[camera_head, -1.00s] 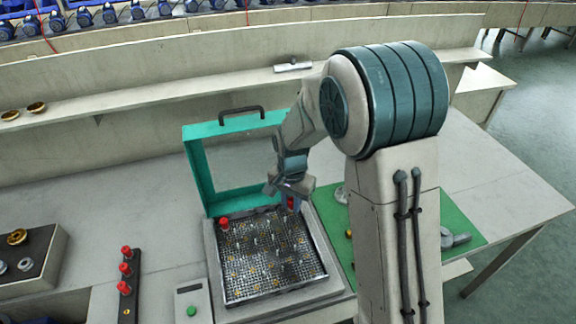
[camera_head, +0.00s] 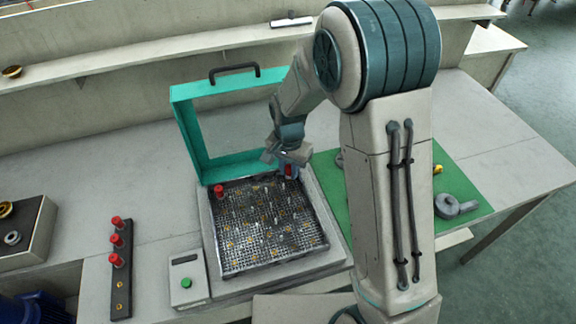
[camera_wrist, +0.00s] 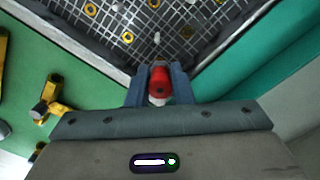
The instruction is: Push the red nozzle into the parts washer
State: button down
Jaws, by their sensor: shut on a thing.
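The parts washer is a grey box with a metal grid basket (camera_head: 265,235) and a raised teal lid (camera_head: 187,135) with a dark handle. My gripper (camera_head: 288,170) is over the basket's back right corner. In the wrist view my gripper (camera_wrist: 159,84) is shut on a red nozzle (camera_wrist: 159,80), held between its blue fingers near the basket's rim. In the head view this nozzle (camera_head: 288,171) shows just below my gripper. Another red nozzle (camera_head: 219,190) stands in the basket's back left corner. Whether the held nozzle touches the grid cannot be told.
A dark rack (camera_head: 121,275) left of the washer holds several red nozzles. A control box (camera_head: 187,278) with a green button stands between them. A green mat (camera_head: 455,185) with a grey fitting (camera_head: 456,206) and yellow-and-black parts (camera_wrist: 52,97) lies right of the washer.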

jog(key=shift+f+b, duration=0.3)
jog(key=shift+f, duration=0.4)
jog(key=shift+f+b, duration=0.35)
jog(key=shift+b, duration=0.05)
dwell(1.1)
jog(key=c, duration=1.2)
grip_release()
jog(key=shift+r, duration=0.15)
jog(key=shift+r+p, duration=2.1)
jog(key=shift+r, duration=0.85)
notch_tip(320, 180, up, 8)
jog(key=shift+f+b, duration=0.25)
jog(key=shift+b, duration=0.15)
